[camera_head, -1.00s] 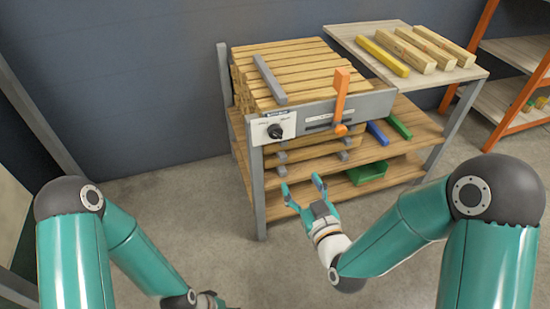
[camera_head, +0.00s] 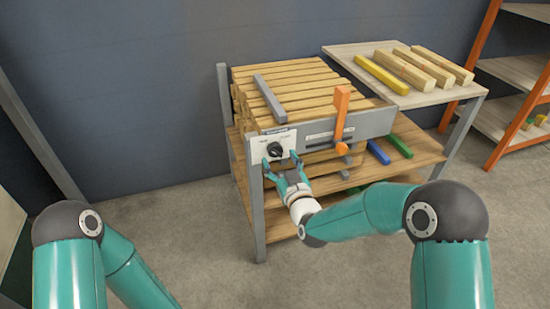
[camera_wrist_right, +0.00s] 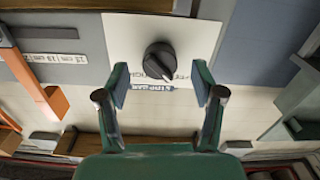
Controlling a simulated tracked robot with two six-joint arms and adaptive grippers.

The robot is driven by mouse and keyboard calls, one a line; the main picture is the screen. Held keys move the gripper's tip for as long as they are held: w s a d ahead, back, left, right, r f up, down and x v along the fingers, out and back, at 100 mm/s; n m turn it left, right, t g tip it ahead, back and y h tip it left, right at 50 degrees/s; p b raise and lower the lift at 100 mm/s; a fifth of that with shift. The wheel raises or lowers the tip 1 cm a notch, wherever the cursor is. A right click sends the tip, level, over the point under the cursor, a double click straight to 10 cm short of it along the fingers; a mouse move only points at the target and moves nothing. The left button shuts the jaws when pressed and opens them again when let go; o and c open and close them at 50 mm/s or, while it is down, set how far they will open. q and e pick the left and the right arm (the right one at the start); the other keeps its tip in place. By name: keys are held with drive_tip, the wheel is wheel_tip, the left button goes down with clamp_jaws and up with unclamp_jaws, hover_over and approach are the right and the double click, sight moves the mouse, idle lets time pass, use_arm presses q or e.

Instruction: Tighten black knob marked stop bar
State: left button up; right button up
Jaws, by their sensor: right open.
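The black knob (camera_head: 275,149) sits on a white plate (camera_head: 262,158) at the left end of the grey front rail. In the right wrist view the knob (camera_wrist_right: 159,61) has a pale pointer line, and a blue label with upside-down lettering (camera_wrist_right: 152,88) is beside it. My right gripper (camera_head: 281,160) is open just in front of the plate. In the wrist view its two fingertips (camera_wrist_right: 160,85) stand on either side below the knob, with nothing between them and apart from it. My left gripper is out of view; only my left arm shows.
An orange lever (camera_head: 341,112) stands on the rail (camera_head: 365,122) right of the knob. Wooden slats (camera_head: 290,78) and a grey bar (camera_head: 270,98) lie behind the rail. A side table (camera_head: 440,96) holds wood blanks. The floor left of the rack is clear.

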drive_tip(key=shift+x, duration=1.05)
